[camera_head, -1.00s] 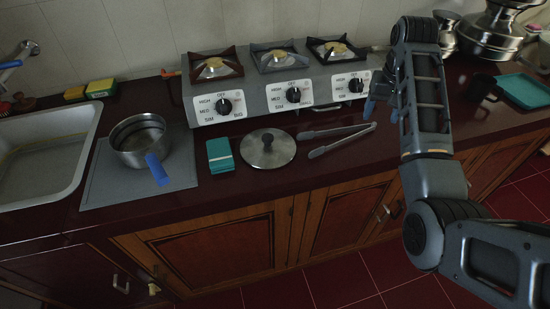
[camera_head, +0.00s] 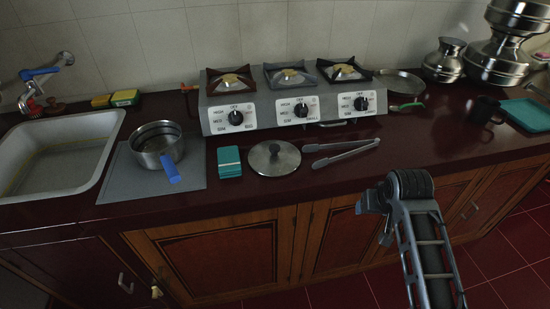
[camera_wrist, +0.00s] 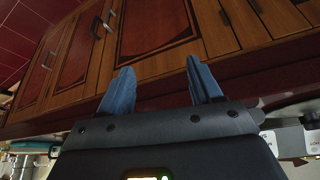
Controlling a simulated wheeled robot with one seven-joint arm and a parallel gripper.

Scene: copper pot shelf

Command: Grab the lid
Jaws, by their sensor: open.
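The lid (camera_head: 288,160) is a round grey metal disc with a dark knob, lying flat on the dark red counter in front of the stove. It is not visible in the wrist view. My gripper (camera_wrist: 158,70) shows in the wrist view with its two blue fingers apart and nothing between them. Wooden cabinet doors lie beyond the fingers. In the head view my arm reaches in at the lower right, in front of the cabinets and to the right of the lid. The fingers cannot be made out there.
Metal tongs (camera_head: 345,150) lie right of the lid and a teal sponge-like block (camera_head: 229,161) left of it. A pot (camera_head: 158,143) with a blue handle stands further left. The three-burner stove (camera_head: 250,103) is behind. The counter's front strip is clear.

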